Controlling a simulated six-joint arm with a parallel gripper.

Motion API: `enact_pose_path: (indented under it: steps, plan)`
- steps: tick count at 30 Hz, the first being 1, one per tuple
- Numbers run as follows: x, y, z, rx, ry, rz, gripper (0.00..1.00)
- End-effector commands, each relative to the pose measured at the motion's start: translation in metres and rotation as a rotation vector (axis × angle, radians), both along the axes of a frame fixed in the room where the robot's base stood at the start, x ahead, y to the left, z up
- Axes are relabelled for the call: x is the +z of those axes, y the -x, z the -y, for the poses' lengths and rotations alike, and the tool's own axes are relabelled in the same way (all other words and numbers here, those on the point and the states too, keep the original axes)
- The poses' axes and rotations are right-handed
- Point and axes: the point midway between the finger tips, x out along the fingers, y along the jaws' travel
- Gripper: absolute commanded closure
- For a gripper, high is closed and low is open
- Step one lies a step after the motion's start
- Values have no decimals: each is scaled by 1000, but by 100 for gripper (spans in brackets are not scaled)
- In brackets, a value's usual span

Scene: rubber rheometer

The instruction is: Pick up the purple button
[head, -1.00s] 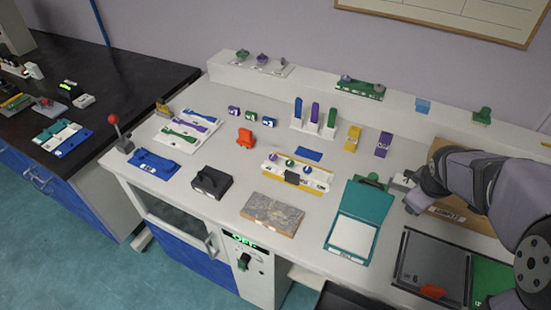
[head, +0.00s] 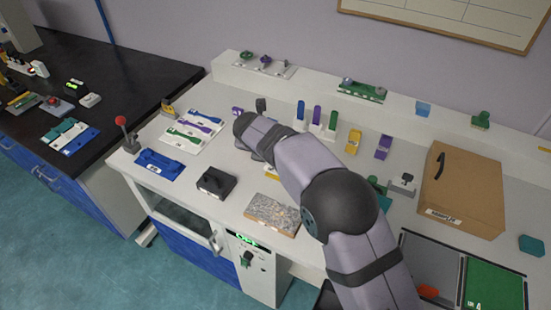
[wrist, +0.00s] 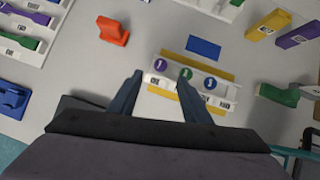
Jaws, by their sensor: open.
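The purple button (wrist: 160,64) is a small round purple disc with a white mark. It sits at the left end of a white holder (wrist: 232,97) with yellow strips, beside a green button (wrist: 185,72) and a blue button (wrist: 210,83). My gripper (wrist: 160,76) is open and empty, its two dark fingers pointing toward the holder. The purple button appears between the fingertips in the wrist view, slightly beyond them; the height gap cannot be told. In the head view my arm hides the buttons and the fingers.
An orange block (wrist: 113,30) stands left of the holder. A flat blue pad (wrist: 204,47) lies behind it, and yellow (wrist: 268,25) and purple (wrist: 298,33) blocks stand at right. A black box (head: 215,182) and a stone-like slab (head: 271,214) lie near the front edge.

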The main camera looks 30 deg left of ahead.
Motion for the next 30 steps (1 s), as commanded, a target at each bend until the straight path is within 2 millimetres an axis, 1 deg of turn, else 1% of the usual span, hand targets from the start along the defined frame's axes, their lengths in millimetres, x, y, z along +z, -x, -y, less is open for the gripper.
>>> enact_pose_path:
  steps: [9, 15, 19, 30]
  plan:
    - [-16, -11, -1, -4, -2, -2, 56]
    - [-18, -13, -2, -5, -4, -1, 56]
    - [-23, -17, -2, -6, -2, -2, 56]
    - [-53, -38, -7, -6, -4, -2, 56]
